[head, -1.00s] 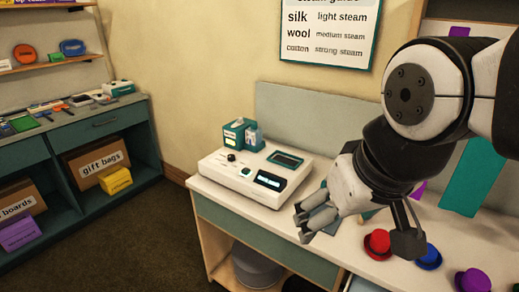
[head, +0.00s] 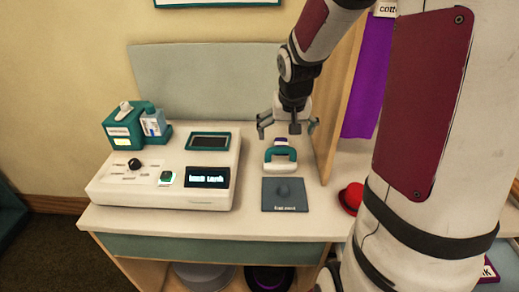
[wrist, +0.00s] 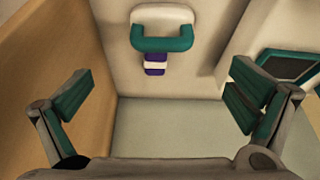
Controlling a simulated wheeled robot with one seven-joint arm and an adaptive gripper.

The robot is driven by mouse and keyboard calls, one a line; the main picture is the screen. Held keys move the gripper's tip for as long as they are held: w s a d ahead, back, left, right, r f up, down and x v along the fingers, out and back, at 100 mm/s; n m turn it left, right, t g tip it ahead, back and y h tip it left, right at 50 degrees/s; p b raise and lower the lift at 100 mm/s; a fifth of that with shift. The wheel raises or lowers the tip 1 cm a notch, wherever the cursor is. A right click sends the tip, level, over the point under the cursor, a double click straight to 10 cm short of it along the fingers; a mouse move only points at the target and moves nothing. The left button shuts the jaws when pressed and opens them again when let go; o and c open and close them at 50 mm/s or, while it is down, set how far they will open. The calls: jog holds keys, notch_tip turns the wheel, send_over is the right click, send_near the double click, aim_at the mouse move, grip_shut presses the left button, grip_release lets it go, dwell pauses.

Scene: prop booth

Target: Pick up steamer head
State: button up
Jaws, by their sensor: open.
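The steamer head, a white piece with a teal loop handle (head: 280,154), rests on the white counter behind a dark grey pad. It also shows in the wrist view (wrist: 162,36), at the top centre, with its teal handle facing my gripper. My gripper (head: 288,128) is open and empty, just behind and above the steamer head, fingers spread. I see no contact with the steamer head.
A small purple-and-white piece (wrist: 155,65) lies beside the handle. The white steamer unit (head: 160,178) with lit display stands to the left, with teal containers (head: 124,134) behind. A wooden side panel (head: 343,105) rises close on the right. A red hat (head: 351,197) sits beyond it.

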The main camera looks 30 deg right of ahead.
aim_at(282, 149)
jog(key=b+x, duration=0.3)
jog(key=x, duration=0.9)
jog(key=shift+f, duration=0.35)
jog(key=shift+r, duration=0.1)
jog(key=c, duration=1.7)
